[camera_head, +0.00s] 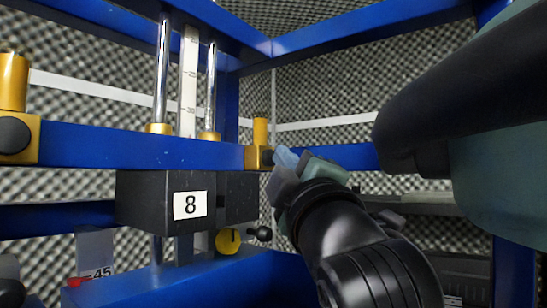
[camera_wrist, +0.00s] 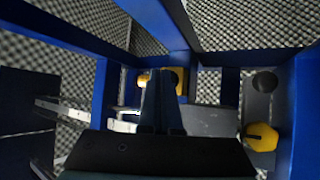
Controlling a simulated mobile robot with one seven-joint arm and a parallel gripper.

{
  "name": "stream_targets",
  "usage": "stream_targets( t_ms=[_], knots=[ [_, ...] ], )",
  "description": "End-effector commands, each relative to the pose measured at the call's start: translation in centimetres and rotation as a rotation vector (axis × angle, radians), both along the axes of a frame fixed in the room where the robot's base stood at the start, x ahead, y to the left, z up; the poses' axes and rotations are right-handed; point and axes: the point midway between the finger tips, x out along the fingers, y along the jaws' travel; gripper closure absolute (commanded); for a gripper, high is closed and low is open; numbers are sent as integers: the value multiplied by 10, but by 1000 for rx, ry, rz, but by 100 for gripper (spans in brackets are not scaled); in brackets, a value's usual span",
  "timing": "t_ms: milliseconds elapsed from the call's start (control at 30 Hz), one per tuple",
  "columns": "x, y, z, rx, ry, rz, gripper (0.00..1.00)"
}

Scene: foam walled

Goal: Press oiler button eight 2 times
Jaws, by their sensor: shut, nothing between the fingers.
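A yellow oiler (camera_head: 259,132) with a black round button (camera_head: 267,157) on its face is mounted on the blue beam, right of the black block (camera_head: 150,198) with the white "8" label (camera_head: 190,205). My gripper (camera_head: 285,158) is shut and empty, its tips pointing at this button from the right at close range. I cannot tell whether they touch it. In the wrist view my shut fingers (camera_wrist: 164,73) stand in front of the yellow oiler (camera_wrist: 180,78) and hide its button.
Another yellow oiler (camera_head: 14,85) with a black button is at the far left. Below the beam are a yellow knob (camera_head: 228,241) and a black ball knob (camera_head: 262,234). Chrome rods (camera_head: 162,75) and a scale (camera_head: 188,80) rise above the block. Blue frame bars surround the arm.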

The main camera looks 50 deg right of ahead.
Motion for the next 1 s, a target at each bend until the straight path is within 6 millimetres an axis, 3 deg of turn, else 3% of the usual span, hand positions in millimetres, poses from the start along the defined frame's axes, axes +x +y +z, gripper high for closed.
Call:
stream_targets(
  t_ms=[533, 1000],
  knots=[
    [3, 1, 0, -1, 1, 3, 100],
    [-15, 0, 0, -1, 0, 1, 100]
  ],
)
